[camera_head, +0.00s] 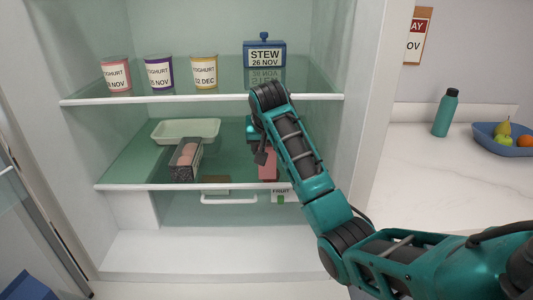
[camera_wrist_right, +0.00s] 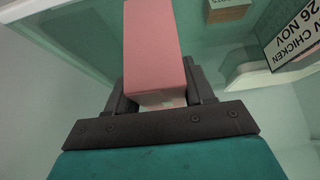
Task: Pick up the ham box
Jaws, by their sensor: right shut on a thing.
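A plain pink box, which I take to be the ham box (camera_head: 268,166), is at the right part of the lower fridge shelf in the head view, partly hidden by my right arm. In the right wrist view the pink box (camera_wrist_right: 152,42) sits between the dark fingers of my right gripper (camera_wrist_right: 160,92), which is shut on it. In the head view my right gripper (camera_head: 262,155) is mostly hidden behind its own wrist. I cannot tell whether the box touches the shelf. My left gripper is not in view.
The lower shelf (camera_head: 125,172) also holds a pale tray (camera_head: 186,131) and a dark carton (camera_head: 186,160). Above, the upper shelf (camera_head: 215,97) bears several yoghurt pots (camera_head: 159,72) and a blue stew box (camera_head: 264,54). The fridge's right wall (camera_head: 368,110) stands close to my arm.

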